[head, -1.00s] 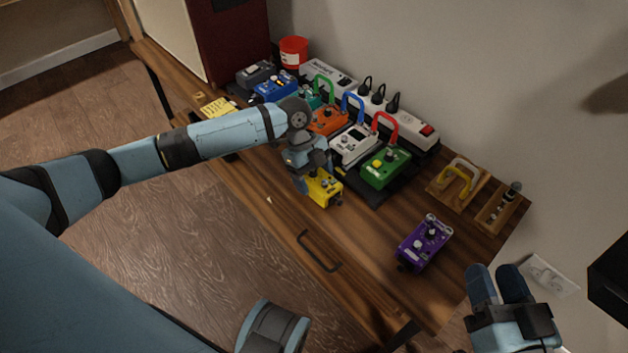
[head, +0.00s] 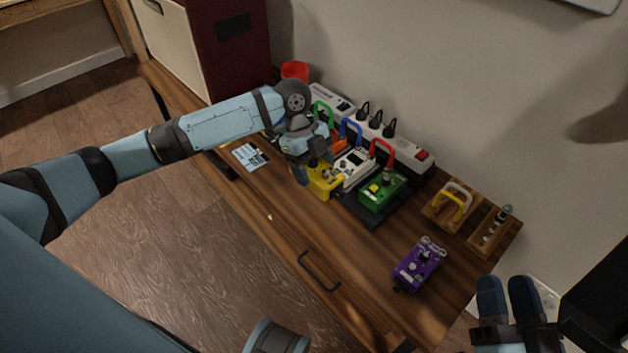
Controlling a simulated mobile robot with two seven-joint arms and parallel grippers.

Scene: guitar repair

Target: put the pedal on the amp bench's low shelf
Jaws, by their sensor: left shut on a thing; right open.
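My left gripper (head: 312,168) is shut on a yellow pedal (head: 325,184) with a dark knob. The gripper covers part of the pedal, which overlaps the front of the white pedal (head: 352,166) in this view. I cannot tell whether the yellow pedal touches the bench or is just above it. My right gripper (head: 507,292) is open and empty at the lower right, off the bench end. A purple pedal (head: 419,264) lies on the near right of the wooden bench top (head: 350,245). I cannot identify the amp bench's low shelf for sure.
A green pedal (head: 383,191) and others with coloured handles stand on a dark board before a power strip (head: 407,151). Wooden holders (head: 437,219) sit at right, a red tub (head: 295,70) behind. Wooden furniture (head: 45,12) shows at top left. The front bench top is mostly clear.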

